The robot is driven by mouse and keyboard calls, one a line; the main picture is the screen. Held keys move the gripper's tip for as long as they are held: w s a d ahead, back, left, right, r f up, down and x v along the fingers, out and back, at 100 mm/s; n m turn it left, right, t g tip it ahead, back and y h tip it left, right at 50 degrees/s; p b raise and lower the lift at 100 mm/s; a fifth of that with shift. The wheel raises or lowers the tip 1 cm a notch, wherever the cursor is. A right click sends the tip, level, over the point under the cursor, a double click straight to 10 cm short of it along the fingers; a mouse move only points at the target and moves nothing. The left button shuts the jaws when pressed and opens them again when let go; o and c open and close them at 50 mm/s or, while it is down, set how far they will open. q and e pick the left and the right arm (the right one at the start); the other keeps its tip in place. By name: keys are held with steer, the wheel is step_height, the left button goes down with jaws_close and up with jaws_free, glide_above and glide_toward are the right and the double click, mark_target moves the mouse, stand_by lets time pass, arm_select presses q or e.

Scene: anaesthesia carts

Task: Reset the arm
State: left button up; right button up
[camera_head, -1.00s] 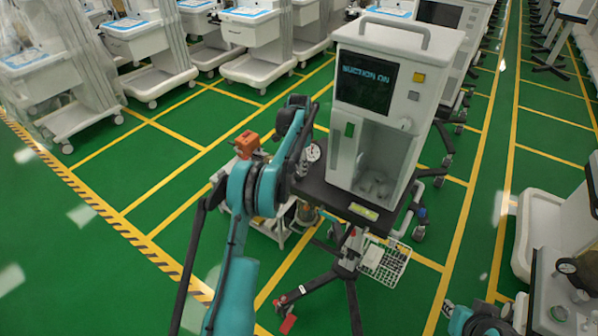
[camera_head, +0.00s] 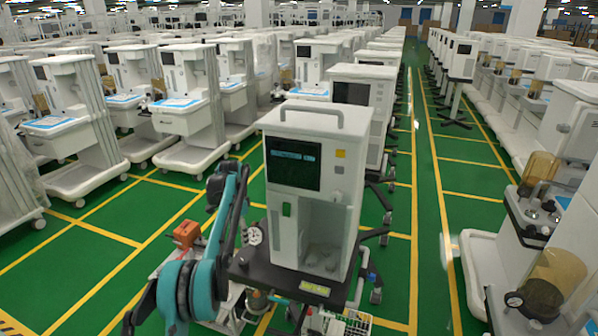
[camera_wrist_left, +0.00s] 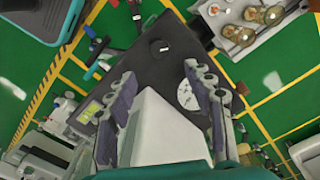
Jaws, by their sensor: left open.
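My teal left arm rises from the bottom left of the head view, beside the white suction machine (camera_head: 345,140). The machine stands upright on a black cart shelf (camera_head: 250,268), its dark screen lit with small text that I cannot read now. In the left wrist view my left gripper (camera_wrist_left: 160,73) is open, its two grey-purple fingers apart over the black shelf. A round white dial gauge (camera_head: 253,236) sits at the shelf's left; a white dial also shows beside a finger in the wrist view (camera_wrist_left: 187,94). A pale block shows between the fingers; I cannot tell what it is. My right gripper is not visible.
An orange box-shaped object (camera_head: 186,233) is left of the shelf, behind my arm. White anaesthesia carts (camera_head: 185,110) stand in rows at left and back; more machines with amber canisters (camera_head: 552,285) stand at right. The green floor aisle (camera_head: 432,240) right of the machine is clear.

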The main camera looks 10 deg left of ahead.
arm_select(q)
steer(key=s+d+r+n+t+b, duration=0.1)
steer(key=s+d+r+n+t, duration=0.1)
steer(key=s+d+r, duration=0.55)
steer(key=s+d+r+n+t, duration=0.2)
steer(key=s+d+r, duration=0.3)
steer(key=s, duration=0.5)
steer(key=s+d+f+n+t, duration=0.1)
steer(key=s+d+f, duration=0.1)
steer(key=s, duration=0.5)
steer(key=s+d+f+n+t, duration=0.1)
steer(key=s+d+f, duration=0.1)
steer(key=s+f, duration=0.2)
steer(key=s+d+f+n+t, duration=0.1)
steer(key=s+f, duration=0.2)
steer(key=s, duration=0.6)
steer(key=shift+s+d+f+n+b, duration=0.3)
steer(key=shift+d+n+b, duration=0.1)
steer(key=shift+b, duration=0.05)
